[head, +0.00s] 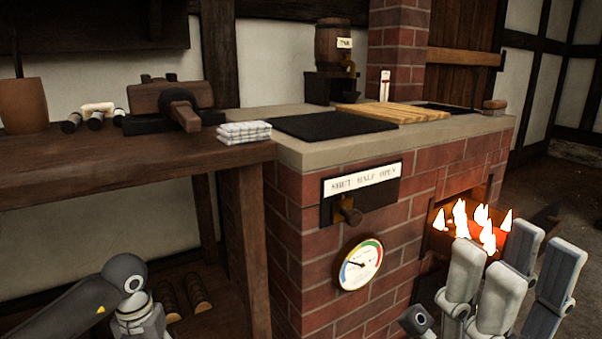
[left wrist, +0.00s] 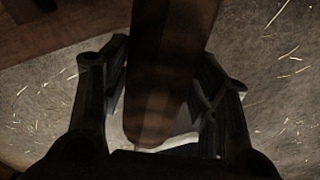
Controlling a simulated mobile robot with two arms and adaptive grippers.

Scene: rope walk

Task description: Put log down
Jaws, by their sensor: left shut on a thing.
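In the left wrist view a dark brown log (left wrist: 168,50) runs from the top edge down between the fingers of my left gripper (left wrist: 160,85). The gripper is shut on it, and floor shows below. In the head view my left arm comes in at the lower left, and its gripper and the held log cannot be made out there. Several logs (head: 188,295) lie low beneath the wooden bench. My right gripper (head: 505,260) is at the lower right, in front of the burning firebox (head: 468,228), with its fingers apart and nothing seen between them.
The wooden bench (head: 110,178) stands left of the brick stove (head: 300,230). The stove front carries a damper knob (head: 347,211) and a dial gauge (head: 359,264). A folded cloth (head: 244,131) lies at the bench's right end. Straw is scattered on the floor.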

